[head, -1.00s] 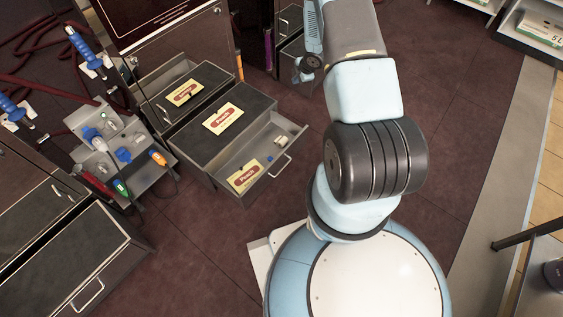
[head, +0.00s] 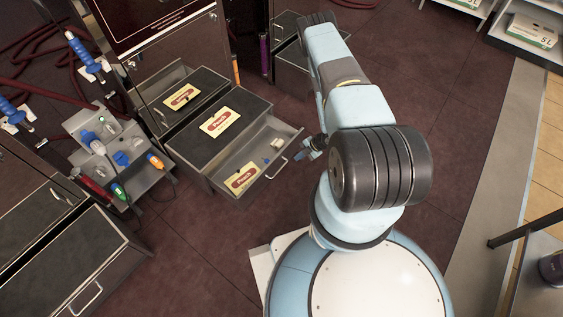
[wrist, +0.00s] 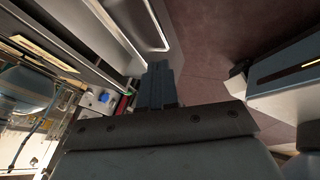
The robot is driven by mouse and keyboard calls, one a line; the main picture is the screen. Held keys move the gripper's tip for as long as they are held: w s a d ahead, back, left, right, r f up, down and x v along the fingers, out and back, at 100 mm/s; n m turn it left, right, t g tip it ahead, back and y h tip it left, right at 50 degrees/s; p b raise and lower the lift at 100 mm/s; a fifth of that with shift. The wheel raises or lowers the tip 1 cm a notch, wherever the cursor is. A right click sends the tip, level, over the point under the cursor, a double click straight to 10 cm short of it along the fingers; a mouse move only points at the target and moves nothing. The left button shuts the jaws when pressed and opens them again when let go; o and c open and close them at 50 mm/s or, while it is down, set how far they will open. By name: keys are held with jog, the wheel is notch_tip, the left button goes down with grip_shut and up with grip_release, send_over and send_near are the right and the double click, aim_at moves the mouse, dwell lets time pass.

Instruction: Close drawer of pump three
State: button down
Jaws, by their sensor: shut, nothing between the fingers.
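An open drawer (head: 235,190) stands out from the middle cabinet, with a light handle (head: 278,170) on its front. It holds a yellow card with a red label (head: 242,179) and small pale items (head: 277,144). No pump number is readable. My gripper (head: 312,148) is just right of the drawer front, apart from it, and partly hidden by my arm. In the wrist view my gripper's fingers (wrist: 160,82) are shut and empty, below the pale handle (wrist: 157,30) and beside the drawer front. Whether they touch the front, I cannot tell.
A grey top with a yellow card (head: 220,122) lies behind the drawer. A grey unit with blue and orange connectors (head: 118,157) stands left. Another cabinet with drawers (head: 290,60) stands behind. Dark floor (head: 440,150) is clear at right.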

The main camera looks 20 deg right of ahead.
send_near(273, 166)
notch_tip(273, 166, down, 3)
jog(key=s, duration=0.3)
jog(key=w, duration=0.1)
jog(key=w+a, duration=0.1)
jog(key=shift+w+a, duration=0.3)
jog(key=shift+a, duration=0.05)
jog(key=shift+w+a, duration=0.4)
jog(key=shift+w, duration=0.15)
